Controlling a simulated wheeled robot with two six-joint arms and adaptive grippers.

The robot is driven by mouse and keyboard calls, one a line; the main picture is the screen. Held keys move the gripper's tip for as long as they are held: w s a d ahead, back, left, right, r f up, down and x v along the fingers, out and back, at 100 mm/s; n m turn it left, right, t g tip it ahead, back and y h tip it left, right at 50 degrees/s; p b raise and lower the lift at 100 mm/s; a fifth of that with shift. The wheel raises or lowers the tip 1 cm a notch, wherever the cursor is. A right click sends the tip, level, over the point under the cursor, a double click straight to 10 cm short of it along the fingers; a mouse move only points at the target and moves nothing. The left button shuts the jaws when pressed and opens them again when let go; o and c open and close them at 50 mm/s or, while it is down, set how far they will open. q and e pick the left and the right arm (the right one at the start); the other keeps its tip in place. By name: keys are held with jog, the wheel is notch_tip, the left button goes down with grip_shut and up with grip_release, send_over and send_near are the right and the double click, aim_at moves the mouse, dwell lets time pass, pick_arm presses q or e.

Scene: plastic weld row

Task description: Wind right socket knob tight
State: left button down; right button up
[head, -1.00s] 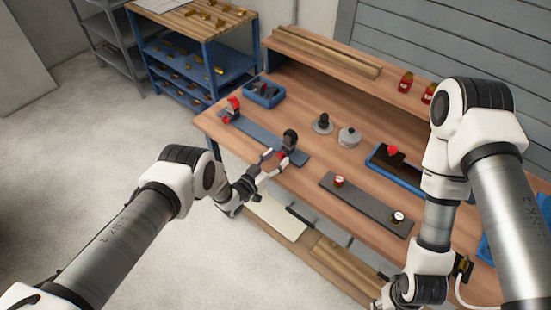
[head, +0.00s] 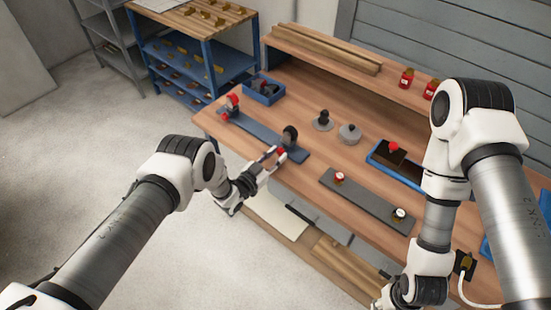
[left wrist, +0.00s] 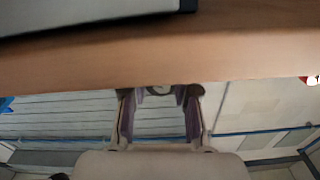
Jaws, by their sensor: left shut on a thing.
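A blue-grey base plate (head: 258,131) lies at the left front of the bench. At its right end stands the right socket, with an upright black round part (head: 290,136) and a red knob (head: 281,150) on its near side. My left gripper (head: 276,157) is shut on this red knob, its fingers reaching in from the front edge. In the left wrist view, the two fingers (left wrist: 160,100) flank a dark rounded piece; the knob is not clear there. At the plate's left end is another red-topped socket (head: 232,103). My right arm hangs at the right, its fingers not visible.
A blue bin (head: 264,91) is behind, two grey round pieces (head: 349,133) stand mid-bench, and a blue tray (head: 378,162) lies further right. The bench front edge is close below my left gripper.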

pick_arm(q)
jog(key=m+b, duration=0.2)
jog(key=m, duration=0.1)
jog(key=shift+f, duration=0.15)
jog(key=shift+m+b, duration=0.4)
jog(key=shift+m, duration=0.4)
jog(key=c, duration=0.9)
grip_release()
jog(key=shift+o, duration=0.2)
